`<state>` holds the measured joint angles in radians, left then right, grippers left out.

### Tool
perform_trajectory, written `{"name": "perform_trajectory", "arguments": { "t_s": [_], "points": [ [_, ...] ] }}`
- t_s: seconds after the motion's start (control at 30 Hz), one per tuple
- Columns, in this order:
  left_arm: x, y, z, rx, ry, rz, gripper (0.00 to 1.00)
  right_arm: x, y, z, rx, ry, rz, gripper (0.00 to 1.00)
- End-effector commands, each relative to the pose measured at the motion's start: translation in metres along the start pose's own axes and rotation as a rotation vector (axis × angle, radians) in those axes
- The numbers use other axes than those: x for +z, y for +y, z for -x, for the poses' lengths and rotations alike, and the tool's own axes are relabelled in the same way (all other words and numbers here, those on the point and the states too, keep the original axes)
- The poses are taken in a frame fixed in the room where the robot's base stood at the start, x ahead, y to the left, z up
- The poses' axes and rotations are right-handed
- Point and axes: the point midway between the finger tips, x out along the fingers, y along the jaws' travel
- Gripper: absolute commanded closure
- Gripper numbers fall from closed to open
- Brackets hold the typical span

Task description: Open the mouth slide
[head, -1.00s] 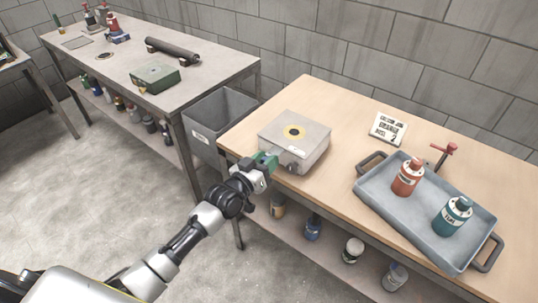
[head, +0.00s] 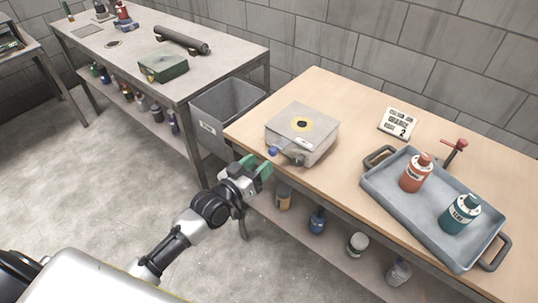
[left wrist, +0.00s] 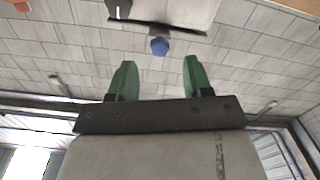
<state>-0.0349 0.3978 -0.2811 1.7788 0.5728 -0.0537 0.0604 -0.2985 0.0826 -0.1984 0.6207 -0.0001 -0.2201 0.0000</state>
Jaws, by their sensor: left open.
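A pale grey metal box (head: 318,143) stands on the wooden bench. My left gripper (head: 257,166), with green fingers, is open and empty, just short of the knob. In the left wrist view the knob (left wrist: 160,46) shows beyond and between the fingertips (left wrist: 157,63), apart from both. My right gripper is out of view.
A grey tray (head: 399,210) with a red bottle (head: 416,174) and a teal bottle (head: 460,213) stands right on the bench. A grey bin (head: 228,110) is left of the bench. Bare wood lies between box and tray.

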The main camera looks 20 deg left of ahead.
Motion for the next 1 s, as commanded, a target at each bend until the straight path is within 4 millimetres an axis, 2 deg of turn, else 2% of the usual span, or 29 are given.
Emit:
{"name": "perform_trajectory", "arguments": {
  "t_s": [0.1,0.3,0.87,0.97,1.0],
  "points": [
    [0.001,0.0,0.023,0.0,-0.002,0.0,0.5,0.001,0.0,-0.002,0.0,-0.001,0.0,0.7],
    [0.001,0.0,0.042,0.0,-0.001,0.0,0.5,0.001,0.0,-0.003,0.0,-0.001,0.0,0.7],
    [0.001,-0.001,0.044,-0.001,-0.001,0.0,0.5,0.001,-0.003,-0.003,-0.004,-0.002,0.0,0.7],
    [0.013,-0.007,0.045,-0.02,-0.027,-0.003,0.5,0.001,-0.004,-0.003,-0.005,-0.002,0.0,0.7],
    [0.026,-0.013,0.046,-0.038,-0.051,-0.007,0.5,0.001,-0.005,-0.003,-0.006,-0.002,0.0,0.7]
  ]
}}
